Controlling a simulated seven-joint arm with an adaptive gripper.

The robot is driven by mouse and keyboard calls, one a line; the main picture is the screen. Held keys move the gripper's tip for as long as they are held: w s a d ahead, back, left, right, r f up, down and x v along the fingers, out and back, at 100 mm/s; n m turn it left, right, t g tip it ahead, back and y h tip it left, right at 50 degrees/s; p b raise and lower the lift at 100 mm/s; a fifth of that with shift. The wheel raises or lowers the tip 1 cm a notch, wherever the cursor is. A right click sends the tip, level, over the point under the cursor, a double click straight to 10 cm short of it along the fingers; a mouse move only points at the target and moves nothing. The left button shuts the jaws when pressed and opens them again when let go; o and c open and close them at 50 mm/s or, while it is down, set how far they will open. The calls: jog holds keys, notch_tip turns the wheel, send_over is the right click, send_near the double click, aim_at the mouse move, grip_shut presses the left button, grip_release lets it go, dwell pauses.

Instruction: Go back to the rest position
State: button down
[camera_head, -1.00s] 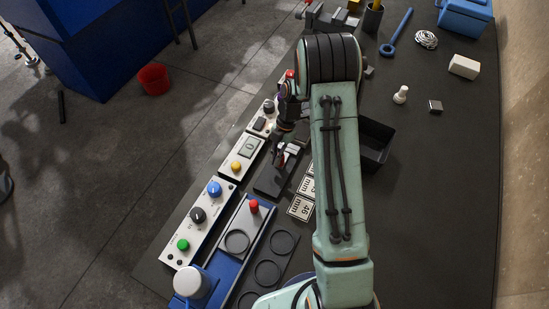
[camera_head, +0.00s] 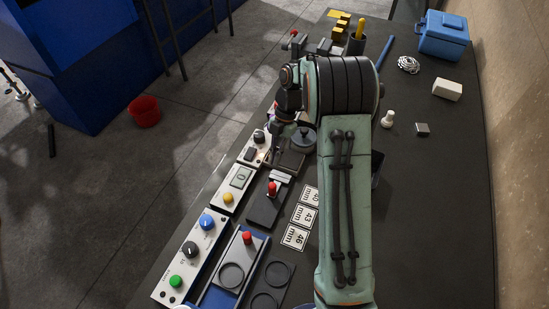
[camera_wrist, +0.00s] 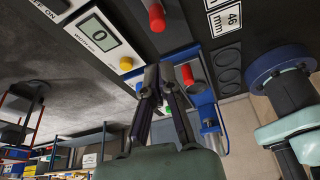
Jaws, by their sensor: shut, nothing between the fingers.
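My gripper (camera_wrist: 158,76) is shut and empty in the wrist view, its two fingertips together. In that view it hangs in front of the control panels and the blue press base (camera_wrist: 202,98). In the head view my wrist (camera_head: 290,95) is over the far end of the row of devices, left of my elbow. The fingertips are hard to make out there. A dark round piece with a knob (camera_head: 304,140) shows just right of the wrist. I cannot tell its distance from the fingers.
The table's left side holds a display panel (camera_head: 240,177), a knob panel (camera_head: 191,248), a red-knobbed device (camera_head: 272,188) and number cards (camera_head: 294,237). At right are a blue box (camera_head: 443,36), a white block (camera_head: 447,89) and a pale peg (camera_head: 387,119). The right table surface is mostly clear.

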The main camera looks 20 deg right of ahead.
jog(key=s+a+r+t, duration=0.1)
jog(key=s+a+r, duration=0.15)
jog(key=r, duration=0.25)
jog(key=s+a+r+t+h, duration=0.1)
jog(key=s+a+r, duration=0.15)
jog(key=r, duration=0.35)
jog(key=s+a+r+t, duration=0.1)
jog(key=a+r, duration=0.2)
jog(key=r, duration=0.2)
jog(key=s+f+m, duration=0.2)
jog(key=s+m, duration=0.7)
jog(key=m, duration=0.2)
jog(key=s+f+m+g+h, duration=0.1)
jog(key=s+f+m, duration=0.2)
jog(key=s+m, duration=0.7)
jog(key=m, duration=0.2)
jog(key=shift+a+m+h, duration=0.25)
jog(key=shift+m+h, duration=0.05)
jog(key=shift+s+f, duration=0.1)
